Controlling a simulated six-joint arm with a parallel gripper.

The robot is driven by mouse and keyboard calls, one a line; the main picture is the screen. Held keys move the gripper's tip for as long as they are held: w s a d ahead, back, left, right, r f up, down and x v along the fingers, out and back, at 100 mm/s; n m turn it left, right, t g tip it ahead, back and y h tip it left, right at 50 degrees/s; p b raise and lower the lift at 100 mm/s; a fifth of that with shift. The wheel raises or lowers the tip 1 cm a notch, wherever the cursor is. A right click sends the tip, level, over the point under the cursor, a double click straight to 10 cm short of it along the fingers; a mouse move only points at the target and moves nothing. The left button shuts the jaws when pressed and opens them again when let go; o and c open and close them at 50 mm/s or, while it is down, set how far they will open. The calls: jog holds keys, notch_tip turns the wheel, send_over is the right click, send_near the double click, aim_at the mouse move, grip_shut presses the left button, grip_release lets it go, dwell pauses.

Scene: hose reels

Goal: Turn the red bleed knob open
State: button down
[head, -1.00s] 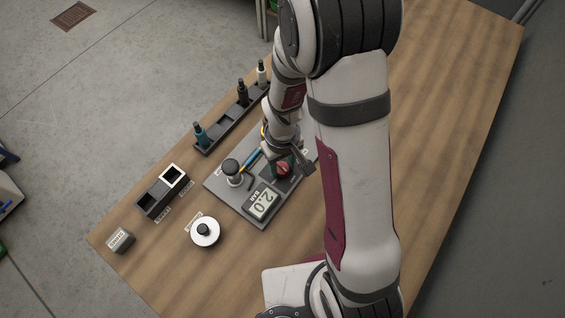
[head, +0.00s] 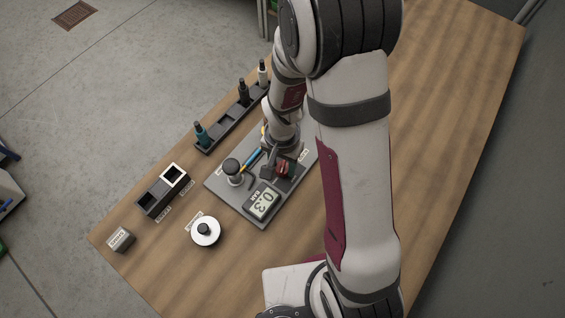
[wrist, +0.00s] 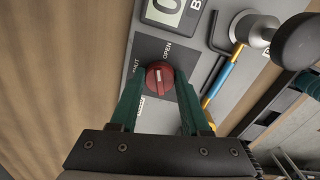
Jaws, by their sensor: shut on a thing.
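The red bleed knob (wrist: 160,78) sits on a dark plate marked OPEN above it and SHUT to its left in the wrist view. My gripper (wrist: 161,82) is shut on the knob, one green finger on each side. The knob's pale pointer line stands nearly upright in that view, toward the OPEN side. In the head view the red knob (head: 284,167) shows between the fingers, partly hidden by my gripper. The gauge (head: 264,202) on the same grey panel (head: 222,185) reads 0.3 in the head view.
Bare tabletop (head: 450,100) lies to the right.

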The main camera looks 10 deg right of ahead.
aim_at(282, 167)
jog(key=shift+m, duration=2.2)
jog(key=shift+c, duration=1.9)
grip_release()
notch_tip(282, 167, up, 16)
jog(key=shift+f, duration=0.1)
